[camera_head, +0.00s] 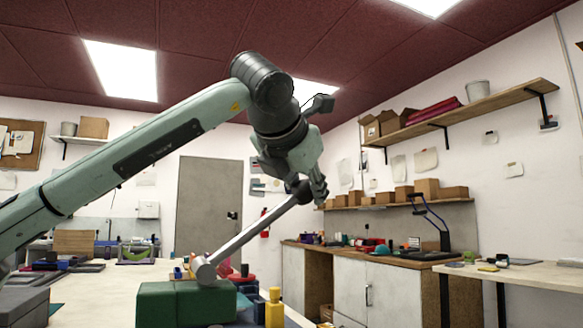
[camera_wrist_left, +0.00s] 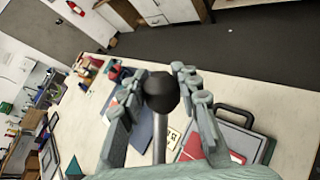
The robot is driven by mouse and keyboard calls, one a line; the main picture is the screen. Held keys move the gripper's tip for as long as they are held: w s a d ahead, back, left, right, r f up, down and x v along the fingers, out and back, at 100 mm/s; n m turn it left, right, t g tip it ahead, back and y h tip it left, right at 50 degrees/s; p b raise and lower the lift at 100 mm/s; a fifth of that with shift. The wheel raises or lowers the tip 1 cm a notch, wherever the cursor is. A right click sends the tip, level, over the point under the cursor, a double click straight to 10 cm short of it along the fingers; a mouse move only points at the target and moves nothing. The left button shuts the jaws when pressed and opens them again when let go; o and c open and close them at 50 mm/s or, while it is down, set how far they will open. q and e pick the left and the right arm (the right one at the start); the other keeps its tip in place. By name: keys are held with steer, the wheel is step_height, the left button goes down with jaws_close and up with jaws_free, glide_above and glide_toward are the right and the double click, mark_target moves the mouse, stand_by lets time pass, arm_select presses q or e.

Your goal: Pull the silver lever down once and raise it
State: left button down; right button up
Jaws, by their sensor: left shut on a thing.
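The silver lever (camera_head: 248,232) rises at a slant from a green block-shaped base (camera_head: 186,303), up and to the right. Its upper end carries a dark round knob (camera_wrist_left: 161,92). My left gripper (camera_head: 308,188) is at the lever's upper end and shut on the knob. In the left wrist view the knob sits between the two fingers, with the silver rod running down below it. The fingers partly hide the knob in the head view. My right gripper is in neither view.
The base stands on a pale worktable (camera_head: 88,308). A yellow piece (camera_head: 274,309) stands just right of the base. In the left wrist view a grey case (camera_wrist_left: 233,135) and a red item (camera_wrist_left: 208,151) lie close by. The air around the lever's top is clear.

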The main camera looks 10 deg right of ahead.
arm_select(q)
steer(key=shift+m+g+y, duration=0.5)
steer(key=shift+y, duration=0.1)
steer(key=f, duration=0.1)
steer(key=d+f, duration=0.2)
steer(key=shift+w+f+p, duration=0.25)
steer(key=shift+f+p, duration=0.05)
steer(key=shift+f, duration=0.1)
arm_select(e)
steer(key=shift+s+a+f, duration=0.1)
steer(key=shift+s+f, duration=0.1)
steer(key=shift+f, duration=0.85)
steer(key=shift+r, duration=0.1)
arm_select(q)
steer(key=c, duration=1.1)
jaws_free()
steer(key=shift+r, duration=0.15)
steer(key=shift+o, duration=0.2)
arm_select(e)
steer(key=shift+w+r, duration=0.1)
